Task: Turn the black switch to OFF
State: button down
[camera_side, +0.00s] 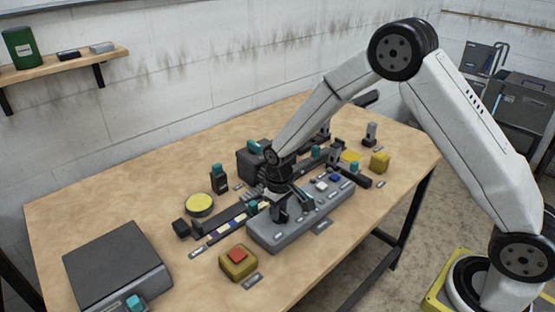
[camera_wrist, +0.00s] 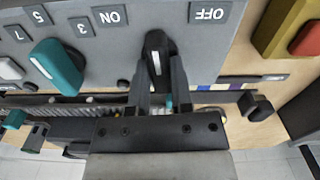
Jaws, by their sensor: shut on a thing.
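The black switch (camera_wrist: 156,48) with a white line stands on the grey panel (camera_wrist: 190,45) in the wrist view. It points roughly straight up the picture, between the ON label (camera_wrist: 109,15) at left and the OFF label (camera_wrist: 210,12) at right. My gripper (camera_wrist: 158,82) is shut on the switch, one finger on each side of it. In the side view, my gripper (camera_side: 282,208) is down at the left end of the grey panel (camera_side: 265,238). There it largely hides the switch.
A teal lever (camera_wrist: 56,66) with number labels sits left of the switch on the panel. A yellow box with a red button (camera_side: 238,258) stands close to the panel's left end. A rail with coloured marks (camera_side: 225,228) runs behind. A dark grey box (camera_side: 118,265) is at far left.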

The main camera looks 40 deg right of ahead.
jog(key=m, duration=0.5)
jog(key=shift+s+m, duration=0.1)
jog(key=shift+m, duration=2.4)
jog(key=c, duration=0.5)
grip_release()
jog(key=shift+r, duration=0.15)
jog(key=shift+r, duration=3.75)
jog(key=shift+s, duration=0.1)
